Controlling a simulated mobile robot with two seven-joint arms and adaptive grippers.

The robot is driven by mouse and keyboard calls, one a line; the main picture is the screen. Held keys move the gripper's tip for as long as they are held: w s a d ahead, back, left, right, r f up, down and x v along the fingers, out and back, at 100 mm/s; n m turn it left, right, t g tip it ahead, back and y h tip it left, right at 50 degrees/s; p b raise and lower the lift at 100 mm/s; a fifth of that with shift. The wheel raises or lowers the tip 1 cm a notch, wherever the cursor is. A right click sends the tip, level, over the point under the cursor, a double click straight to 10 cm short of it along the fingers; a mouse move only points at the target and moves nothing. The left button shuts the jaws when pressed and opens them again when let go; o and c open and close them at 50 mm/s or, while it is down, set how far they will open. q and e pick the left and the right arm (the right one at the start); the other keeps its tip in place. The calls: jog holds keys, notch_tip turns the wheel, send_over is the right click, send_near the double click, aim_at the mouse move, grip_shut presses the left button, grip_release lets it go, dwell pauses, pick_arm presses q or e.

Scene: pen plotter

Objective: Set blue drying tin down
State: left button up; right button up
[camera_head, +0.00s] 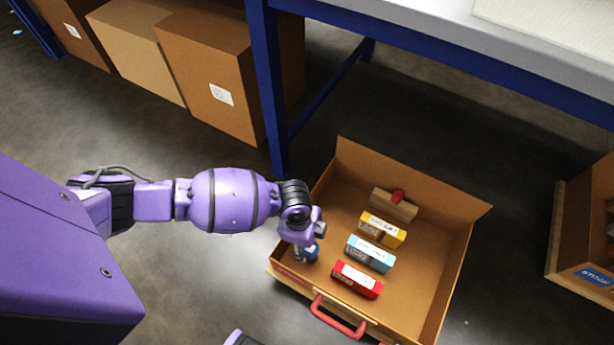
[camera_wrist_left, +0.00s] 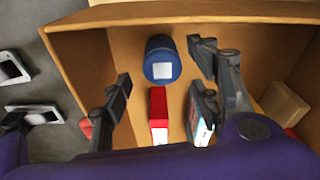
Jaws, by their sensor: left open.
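The blue tin (camera_wrist_left: 162,69) is round with a white label. In the left wrist view it is inside the cardboard case (camera_wrist_left: 77,50), near a side wall, and looks to rest on the floor. In the head view only a bit of the tin (camera_head: 312,253) shows beside my left gripper (camera_head: 304,245), which is low at the case's left side. In the left wrist view the fingers are spread wide, one on either side of the tin, with visible gaps. My right gripper is not in view.
The case also holds a red carton (camera_head: 357,281), a light blue carton (camera_head: 370,254), a yellow carton (camera_head: 383,230) and a wooden block (camera_head: 392,207) with a red knob. A red handle (camera_head: 337,318) is on its front. A blue-legged table (camera_head: 270,90) stands behind.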

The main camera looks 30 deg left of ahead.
pick_arm(q)
jog(key=r, duration=0.1)
jog(key=r+p, duration=0.1)
jog(key=r, duration=0.2)
jog(key=shift+a+r+p, duration=0.3)
jog(key=shift+r, duration=0.1)
